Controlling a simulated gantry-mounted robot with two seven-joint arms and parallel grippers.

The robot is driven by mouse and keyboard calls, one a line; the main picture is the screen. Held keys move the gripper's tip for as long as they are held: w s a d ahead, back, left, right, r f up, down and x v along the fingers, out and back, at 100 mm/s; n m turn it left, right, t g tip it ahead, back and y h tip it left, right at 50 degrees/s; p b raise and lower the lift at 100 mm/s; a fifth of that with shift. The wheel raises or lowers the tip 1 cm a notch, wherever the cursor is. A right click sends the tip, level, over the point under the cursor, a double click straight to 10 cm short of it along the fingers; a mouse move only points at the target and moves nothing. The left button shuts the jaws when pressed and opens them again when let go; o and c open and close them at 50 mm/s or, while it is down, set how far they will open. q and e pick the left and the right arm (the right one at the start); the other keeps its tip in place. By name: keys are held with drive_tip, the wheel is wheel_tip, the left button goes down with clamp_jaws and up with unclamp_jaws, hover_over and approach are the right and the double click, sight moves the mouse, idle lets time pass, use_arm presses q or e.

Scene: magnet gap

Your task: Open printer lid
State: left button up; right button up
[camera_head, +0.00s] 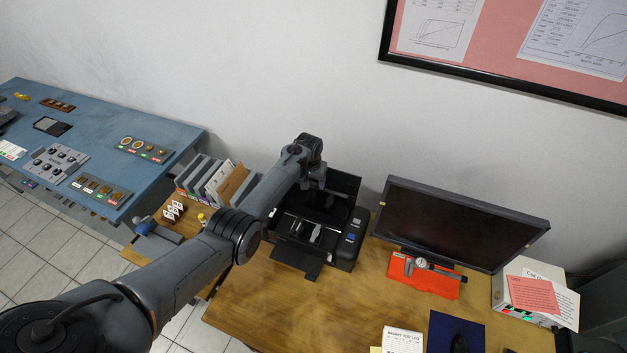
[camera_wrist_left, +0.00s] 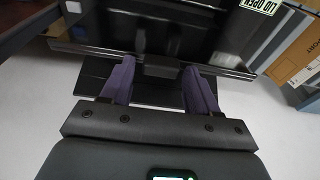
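The black printer (camera_head: 345,250) stands on the wooden desk, with its dark interior showing. Its lid (camera_head: 343,187) stands raised at the back, partly hidden by my left arm. In the left wrist view, a dark glossy panel (camera_wrist_left: 175,35) fills the upper middle, with part of a "LID OPEN" label (camera_wrist_left: 258,5) near the top. My left gripper (camera_wrist_left: 159,66) has two purple fingers spread apart on either side of a small dark tab (camera_wrist_left: 160,68); contact is not clear. In the head view the left gripper (camera_head: 316,178) is at the raised lid. My right gripper is not in view.
A monitor (camera_head: 455,222) stands right of the printer, with a red tray (camera_head: 425,277) before it. Binders (camera_head: 208,180) stand left of the printer. A blue control console (camera_head: 95,145) is at the far left. The desk's front middle (camera_head: 300,315) is clear.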

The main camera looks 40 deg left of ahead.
use_arm(q)
drive_tip(key=shift+o, duration=0.4)
drive_tip(key=shift+r, duration=0.1)
drive_tip(key=shift+s+r+p, duration=0.1)
drive_tip(key=shift+r+p, duration=0.25)
drive_tip(key=shift+r, duration=0.5)
wheel_tip(320, 180, up, 9)
drive_tip(key=s, duration=0.1)
drive_tip(key=shift+s+d, duration=0.3)
drive_tip(key=shift+d, duration=0.05)
drive_tip(key=shift+f, duration=0.2)
